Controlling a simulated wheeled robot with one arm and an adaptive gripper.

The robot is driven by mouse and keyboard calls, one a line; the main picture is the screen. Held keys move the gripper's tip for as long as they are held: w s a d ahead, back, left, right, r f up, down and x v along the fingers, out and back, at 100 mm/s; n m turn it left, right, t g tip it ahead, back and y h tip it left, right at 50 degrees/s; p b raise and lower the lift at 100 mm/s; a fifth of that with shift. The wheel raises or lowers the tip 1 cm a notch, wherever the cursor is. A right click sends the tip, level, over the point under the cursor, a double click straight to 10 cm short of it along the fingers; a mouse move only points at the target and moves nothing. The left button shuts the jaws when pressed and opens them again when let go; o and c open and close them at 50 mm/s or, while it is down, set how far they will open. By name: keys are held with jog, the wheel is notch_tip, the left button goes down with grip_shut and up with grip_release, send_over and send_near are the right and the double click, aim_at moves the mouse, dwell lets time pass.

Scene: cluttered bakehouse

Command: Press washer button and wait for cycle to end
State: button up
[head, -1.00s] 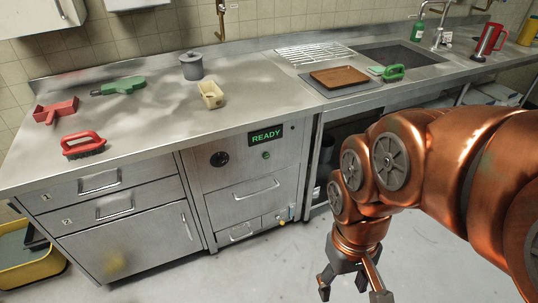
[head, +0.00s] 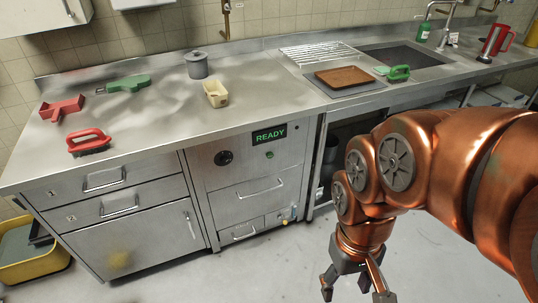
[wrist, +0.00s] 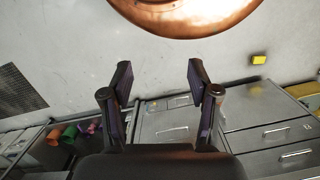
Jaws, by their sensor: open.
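The washer (head: 236,191) is a steel front built under the counter. Its display (head: 269,134) reads READY in green. A small green button (head: 269,155) sits just below the display, and a black round dial (head: 224,158) is to its left. My gripper (head: 356,287) hangs from the copper arm at the bottom right, pointing down, to the right of the washer and apart from it. In the wrist view my gripper (wrist: 160,78) shows two spread fingers with nothing between them. The button cannot be made out in the wrist view.
The steel counter (head: 150,125) carries a red brush (head: 88,140), red and green scrapers, a grey canister (head: 196,64) and a cream tub (head: 215,94). A sink (head: 408,56) lies at the right. A yellow bin (head: 34,266) stands at far left. The floor before the washer looks clear.

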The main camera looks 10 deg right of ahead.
grip_shut()
dwell(0.3)
dwell(1.2)
